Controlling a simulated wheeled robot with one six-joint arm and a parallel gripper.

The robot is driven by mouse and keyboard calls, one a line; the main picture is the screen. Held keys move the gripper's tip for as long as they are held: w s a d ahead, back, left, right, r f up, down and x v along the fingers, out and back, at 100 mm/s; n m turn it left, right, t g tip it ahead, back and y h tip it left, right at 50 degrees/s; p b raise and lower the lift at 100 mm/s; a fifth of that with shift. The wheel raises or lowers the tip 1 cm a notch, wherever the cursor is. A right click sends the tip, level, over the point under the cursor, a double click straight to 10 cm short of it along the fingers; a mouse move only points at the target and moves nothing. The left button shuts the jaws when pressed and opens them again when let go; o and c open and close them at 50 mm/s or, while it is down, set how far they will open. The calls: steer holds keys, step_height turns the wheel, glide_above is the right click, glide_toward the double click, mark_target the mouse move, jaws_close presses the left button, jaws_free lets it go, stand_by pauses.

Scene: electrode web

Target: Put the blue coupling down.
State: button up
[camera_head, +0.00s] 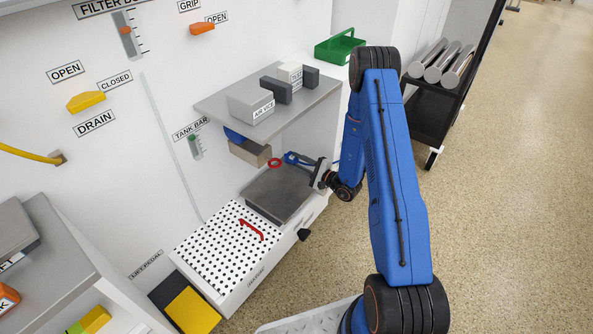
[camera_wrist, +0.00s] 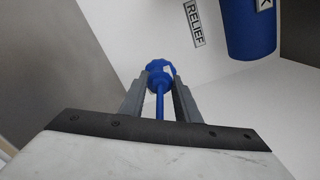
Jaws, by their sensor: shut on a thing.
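The blue coupling (camera_wrist: 160,72) is a small round blue piece with a blue stem or hose running back from it. In the wrist view it sits between the two grey fingers of my gripper (camera_wrist: 161,88), which is shut on it. In the head view the coupling (camera_head: 292,158) shows small and blue at the tip of my gripper (camera_head: 307,163), above the far end of a dark grey plate (camera_head: 278,193) and under a grey shelf. Whether it touches anything below is not clear.
A red ring (camera_head: 274,163) is just left of the coupling. The grey shelf (camera_head: 215,100) holds several boxes and overhangs close by. A white perforated panel (camera_head: 205,248) with a red handle (camera_head: 250,230) lies nearer. A blue cylinder (camera_wrist: 247,25) and RELIEF label (camera_wrist: 194,22) show in the wrist view.

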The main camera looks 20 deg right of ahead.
steer(key=shift+f, duration=2.15)
steer(key=shift+f, duration=0.65)
steer(key=o, duration=1.2)
steer(key=shift+r, duration=0.1)
